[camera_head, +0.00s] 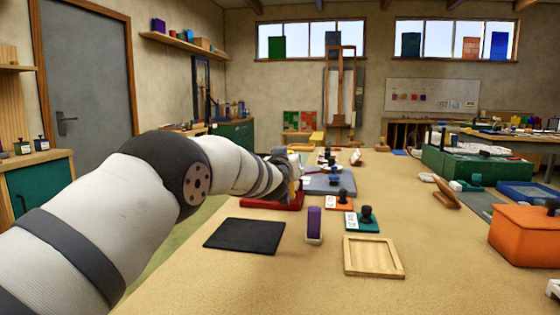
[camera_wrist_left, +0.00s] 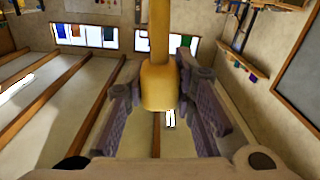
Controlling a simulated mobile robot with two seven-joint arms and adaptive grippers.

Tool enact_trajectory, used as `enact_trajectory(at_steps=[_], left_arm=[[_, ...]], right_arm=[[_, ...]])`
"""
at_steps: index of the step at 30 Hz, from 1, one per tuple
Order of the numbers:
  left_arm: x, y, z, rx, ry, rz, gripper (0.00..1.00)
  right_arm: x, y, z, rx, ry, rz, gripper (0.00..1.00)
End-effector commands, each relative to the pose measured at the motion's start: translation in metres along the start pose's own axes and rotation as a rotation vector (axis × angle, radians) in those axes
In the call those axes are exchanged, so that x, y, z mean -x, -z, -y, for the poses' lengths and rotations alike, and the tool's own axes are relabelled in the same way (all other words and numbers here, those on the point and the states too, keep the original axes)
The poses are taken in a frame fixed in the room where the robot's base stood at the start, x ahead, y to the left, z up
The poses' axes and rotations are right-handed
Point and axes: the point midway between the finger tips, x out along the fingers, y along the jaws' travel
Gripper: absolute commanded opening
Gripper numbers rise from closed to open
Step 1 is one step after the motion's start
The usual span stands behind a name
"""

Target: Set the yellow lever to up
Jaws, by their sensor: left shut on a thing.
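The yellow lever (camera_wrist_left: 158,85) shows in the left wrist view as a thin shaft coming down from the top edge to a thicker yellow end. My left gripper (camera_wrist_left: 160,103) has its two padded fingers on either side of that thick end and is shut on it. In the head view my left arm reaches in from the left, and my left gripper (camera_head: 288,172) is at the far side of a red base (camera_head: 272,204). There the lever is mostly hidden by the gripper and wrist, so its angle cannot be told.
Near the arm on the table lie a black mat (camera_head: 244,236), a purple block-like thing (camera_head: 314,223), a wooden frame (camera_head: 373,257) and stamp-like things on orange and green pads (camera_head: 363,222). An orange box (camera_head: 525,236) stands at the right. The front middle is clear.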

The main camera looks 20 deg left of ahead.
Motion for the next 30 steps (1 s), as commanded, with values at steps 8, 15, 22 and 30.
enact_trajectory(at_steps=[8,15,22,30], left_arm=[[0.0,0.001,-0.012,-0.104,-0.001,-0.005,0.0],[0.0,0.001,-0.015,-0.134,0.0,-0.006,0.0],[0.0,0.001,-0.016,-0.139,-0.001,-0.006,0.0],[0.0,0.001,-0.015,-0.138,-0.001,-0.005,0.45]], right_arm=[[-0.003,-0.001,0.0,0.0,0.0,0.006,0.48],[-0.003,-0.001,0.0,0.0,0.0,0.008,0.48],[-0.003,-0.001,0.0,0.0,-0.001,0.007,0.48],[-0.003,-0.001,0.0,0.0,-0.001,0.007,0.48]])
